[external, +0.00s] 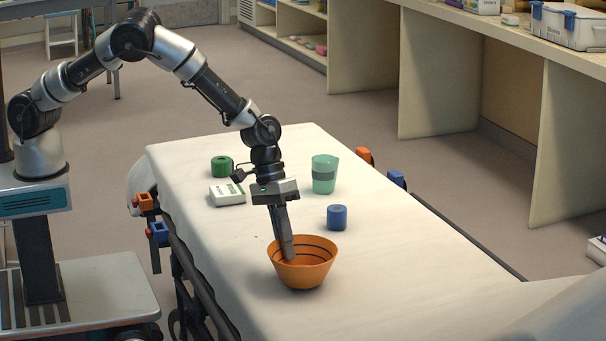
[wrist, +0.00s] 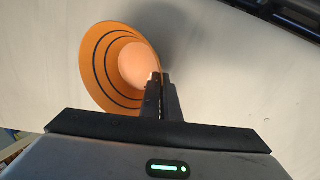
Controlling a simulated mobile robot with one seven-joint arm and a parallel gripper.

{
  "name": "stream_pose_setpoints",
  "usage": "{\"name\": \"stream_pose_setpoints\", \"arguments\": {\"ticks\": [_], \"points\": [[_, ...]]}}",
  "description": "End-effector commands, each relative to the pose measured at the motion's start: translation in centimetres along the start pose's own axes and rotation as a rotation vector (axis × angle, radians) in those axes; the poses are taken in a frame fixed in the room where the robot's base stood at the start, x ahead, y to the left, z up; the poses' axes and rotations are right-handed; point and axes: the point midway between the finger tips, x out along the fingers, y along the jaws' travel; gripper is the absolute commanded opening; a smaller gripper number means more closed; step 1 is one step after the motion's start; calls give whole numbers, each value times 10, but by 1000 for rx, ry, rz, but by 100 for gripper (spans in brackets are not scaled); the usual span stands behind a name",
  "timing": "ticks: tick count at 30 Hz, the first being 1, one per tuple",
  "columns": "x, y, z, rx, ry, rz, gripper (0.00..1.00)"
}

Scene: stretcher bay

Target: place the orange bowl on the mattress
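The orange bowl (external: 305,272) has dark rings inside and is upright at the near part of the white-covered mattress (external: 400,262). I cannot tell for sure whether its base touches the cover. My gripper (external: 287,257) points down at the bowl's left side, with its fingers close together at the wall. In the wrist view the bowl (wrist: 100,72) lies left of the fingers (wrist: 160,92), which pinch its rim. A shadow falls on the cover beside it.
A blue cylinder (external: 337,217), a green cup (external: 324,174), a white box (external: 227,194) and a green roll (external: 222,166) stand farther back on the mattress. Orange and blue clamps (external: 396,179) sit along the sides. The cover right of the bowl is clear.

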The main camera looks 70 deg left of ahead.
Motion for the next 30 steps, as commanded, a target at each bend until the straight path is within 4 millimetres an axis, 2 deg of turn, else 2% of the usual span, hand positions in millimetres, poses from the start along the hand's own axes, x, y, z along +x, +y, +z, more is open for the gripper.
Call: {"name": "stream_pose_setpoints", "arguments": {"ticks": [13,15,17,25,30], "points": [[9,-3,-1,0,2,2,0],[7,-2,0,1,1,1,14],[7,-2,0,1,1,1,21],[6,-2,0,1,1,1,21],[-9,0,-1,0,3,3,21]]}}
